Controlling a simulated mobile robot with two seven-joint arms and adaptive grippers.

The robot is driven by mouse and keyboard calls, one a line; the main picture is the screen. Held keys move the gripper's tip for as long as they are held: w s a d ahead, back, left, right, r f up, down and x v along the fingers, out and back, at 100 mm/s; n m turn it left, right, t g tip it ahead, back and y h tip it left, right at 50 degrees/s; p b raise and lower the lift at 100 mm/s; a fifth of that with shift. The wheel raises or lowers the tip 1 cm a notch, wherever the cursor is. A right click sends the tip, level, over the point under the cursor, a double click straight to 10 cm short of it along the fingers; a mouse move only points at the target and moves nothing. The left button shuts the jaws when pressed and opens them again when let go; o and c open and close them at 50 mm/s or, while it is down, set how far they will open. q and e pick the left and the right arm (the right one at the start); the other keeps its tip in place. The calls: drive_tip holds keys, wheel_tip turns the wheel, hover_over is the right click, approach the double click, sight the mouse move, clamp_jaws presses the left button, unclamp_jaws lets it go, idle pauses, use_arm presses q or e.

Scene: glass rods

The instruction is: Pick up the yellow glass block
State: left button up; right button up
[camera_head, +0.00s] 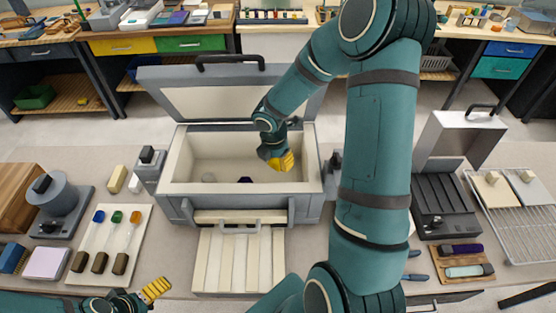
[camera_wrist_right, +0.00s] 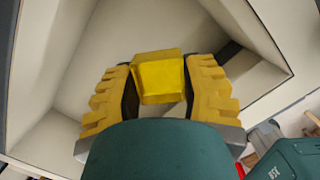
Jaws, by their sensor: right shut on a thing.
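The yellow glass block (camera_wrist_right: 160,78) sits between the two yellow fingers of my right gripper (camera_wrist_right: 160,88) in the right wrist view, with both fingers against its sides. In the head view my right gripper (camera_head: 282,162) reaches down into the open grey box (camera_head: 176,204) with a cream inside, near its right side. The block cannot be told apart from the yellow fingers there. My left gripper (camera_head: 155,289) is at the lower left, over the front of the table, and its opening is not clear.
The box's lid (camera_head: 225,95) stands open behind. A white board (camera_head: 137,225) with coloured rods is at left, a slatted cream tray (camera_head: 238,262) in front, a wire rack (camera_head: 515,225) at right.

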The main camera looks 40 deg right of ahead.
sight(278, 160)
wheel_tip(278, 160, up, 8)
idle(0.5)
drive_tip(key=shift+s+a, duration=0.3)
drive_tip(key=s+a+b, duration=0.2)
drive_tip(key=s+a, duration=0.7)
drive_tip(key=s, duration=0.2)
drive_tip(key=shift+s+a, duration=0.35)
drive_tip(key=shift+w+f, duration=0.1)
